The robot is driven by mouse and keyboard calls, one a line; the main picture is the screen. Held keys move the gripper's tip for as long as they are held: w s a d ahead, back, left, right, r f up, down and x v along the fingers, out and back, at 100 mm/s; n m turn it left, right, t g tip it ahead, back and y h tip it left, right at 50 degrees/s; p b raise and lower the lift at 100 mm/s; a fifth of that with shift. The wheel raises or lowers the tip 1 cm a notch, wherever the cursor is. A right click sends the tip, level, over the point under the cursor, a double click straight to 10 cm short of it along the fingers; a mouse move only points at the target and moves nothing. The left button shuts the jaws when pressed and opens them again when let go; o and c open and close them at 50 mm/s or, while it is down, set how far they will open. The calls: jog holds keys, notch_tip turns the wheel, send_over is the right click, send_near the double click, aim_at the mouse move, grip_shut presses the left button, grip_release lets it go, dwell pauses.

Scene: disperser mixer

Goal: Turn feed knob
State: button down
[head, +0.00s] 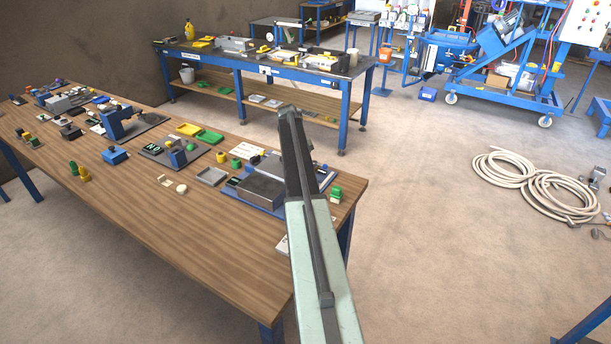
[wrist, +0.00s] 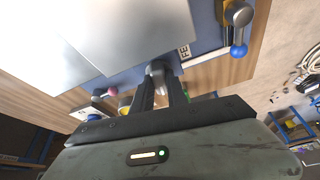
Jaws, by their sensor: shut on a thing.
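The feed knob (wrist: 155,68) is a small grey knob at the edge of a blue base plate (wrist: 207,25) in the wrist view. A white label with the letters "FE" (wrist: 184,51) is beside it, partly cut off from sight. My gripper (wrist: 160,80) is shut on the knob, with a dark finger on each side. In the head view the grey machine (head: 262,190) stands on its blue plate at the right end of the wooden table. My arm hides the gripper and the knob there.
Green pieces (head: 336,194) and a grey tray (head: 212,176) are close to the machine. Bare wood (head: 190,235) lies along the table's front. Coiled hose (head: 535,182) lies on the floor.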

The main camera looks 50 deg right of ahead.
jog(key=shift+s, duration=0.15)
jog(key=c, duration=1.3)
grip_release()
